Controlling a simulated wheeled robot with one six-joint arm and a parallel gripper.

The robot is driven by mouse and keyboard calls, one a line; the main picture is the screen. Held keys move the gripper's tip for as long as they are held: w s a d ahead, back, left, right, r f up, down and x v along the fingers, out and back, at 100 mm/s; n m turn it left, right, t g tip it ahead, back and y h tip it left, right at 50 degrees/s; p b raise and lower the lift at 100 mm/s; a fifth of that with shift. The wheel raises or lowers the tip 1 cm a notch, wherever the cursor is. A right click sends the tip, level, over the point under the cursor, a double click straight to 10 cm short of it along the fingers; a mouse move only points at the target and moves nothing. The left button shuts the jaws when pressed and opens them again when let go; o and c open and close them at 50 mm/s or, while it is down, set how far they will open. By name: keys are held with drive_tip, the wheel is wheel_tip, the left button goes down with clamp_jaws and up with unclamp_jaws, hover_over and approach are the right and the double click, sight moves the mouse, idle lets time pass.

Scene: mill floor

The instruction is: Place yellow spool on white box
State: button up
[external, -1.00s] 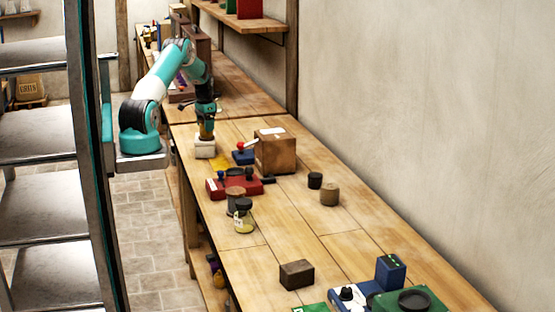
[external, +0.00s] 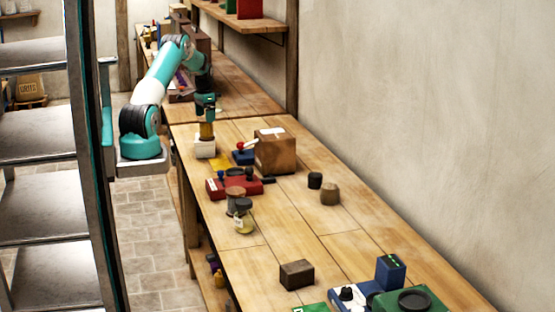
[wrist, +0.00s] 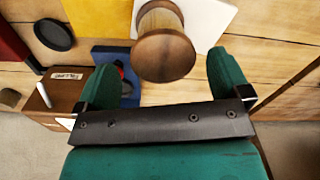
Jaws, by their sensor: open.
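The yellow spool (external: 207,132) stands upright on top of the white box (external: 204,149) near the left edge of the bench. In the wrist view the spool's round wooden end (wrist: 164,56) faces me, with the white box (wrist: 205,18) behind it. My gripper (external: 205,106) is just above the spool. In the wrist view its two green fingers stand apart on either side of the spool, with gaps showing, and it holds nothing. The contact between spool and box is partly hidden in the wrist view.
A yellow patch (external: 221,163) lies beside the white box. A blue block with a red-knobbed lever (external: 243,156) and a brown carton (external: 275,152) stand to the right. A red device (external: 232,187) and jars are nearer the camera. The mid-right bench is mostly clear.

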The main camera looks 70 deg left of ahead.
wheel_tip(320, 180, up, 8)
drive_tip(key=b, duration=0.2)
drive_tip(key=w+d+r+n+y, duration=0.1)
drive_tip(key=d+r, duration=0.3)
drive_tip(key=d, duration=0.7)
drive_tip(key=w+d+r+n+y, duration=0.1)
drive_tip(key=d+r, duration=0.3)
drive_tip(key=d, duration=0.7)
drive_tip(key=s+d+n+y, duration=0.2)
drive_tip(key=s+d, duration=1.1)
drive_tip(key=s, duration=0.1)
drive_tip(key=shift+d+f, duration=0.4)
